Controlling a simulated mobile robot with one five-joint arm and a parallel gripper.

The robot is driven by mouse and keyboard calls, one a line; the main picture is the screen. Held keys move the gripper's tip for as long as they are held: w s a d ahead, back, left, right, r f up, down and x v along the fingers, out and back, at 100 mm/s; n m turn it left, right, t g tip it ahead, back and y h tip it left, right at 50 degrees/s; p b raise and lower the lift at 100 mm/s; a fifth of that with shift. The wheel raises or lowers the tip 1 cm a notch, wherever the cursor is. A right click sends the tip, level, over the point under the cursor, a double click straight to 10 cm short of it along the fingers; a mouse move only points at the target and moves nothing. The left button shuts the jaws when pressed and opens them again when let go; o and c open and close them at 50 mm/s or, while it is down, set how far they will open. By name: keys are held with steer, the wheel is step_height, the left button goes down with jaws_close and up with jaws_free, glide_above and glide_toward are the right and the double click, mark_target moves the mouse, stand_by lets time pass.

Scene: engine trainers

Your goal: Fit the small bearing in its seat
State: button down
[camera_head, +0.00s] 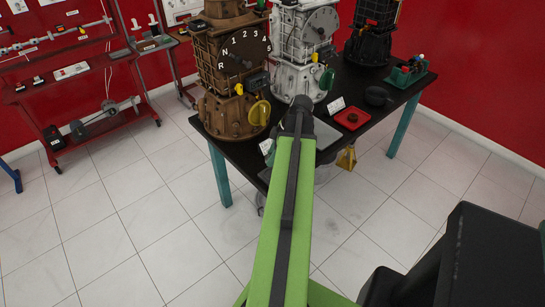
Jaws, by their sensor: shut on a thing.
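My green arm (284,200) reaches forward from the bottom of the view to the front edge of the black table. It ends in a dark joint (298,112) in front of the white gearbox. No gripper fingers show; they are hidden behind or beyond the arm's end. I cannot pick out the small bearing or its seat. A small dark round part lies in a red tray (352,125) on the table, too small to identify. The brown gearbox trainer (232,75) stands left of my arm's end, and the white gearbox trainer (296,50) stands behind it.
The black table (335,148) has teal legs. A dark machine (371,35) stands at the back. A red rack (85,90) is at left. The tiled floor is open.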

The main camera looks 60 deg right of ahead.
steer(key=b, duration=0.5)
glide_above(269, 175)
steer(key=d, duration=0.1)
steer(key=shift+s+f, duration=0.2)
steer(key=shift+f, duration=1.2)
steer(key=shift+s+f, duration=0.2)
steer(key=shift+f, duration=1.15)
steer(key=shift+f+b, duration=0.9)
steer(key=shift+b, duration=0.2)
steer(key=shift+s, duration=0.1)
steer(key=c, duration=0.8)
jaws_free()
steer(key=shift+o, duration=0.4)
steer(key=shift+s, duration=0.1)
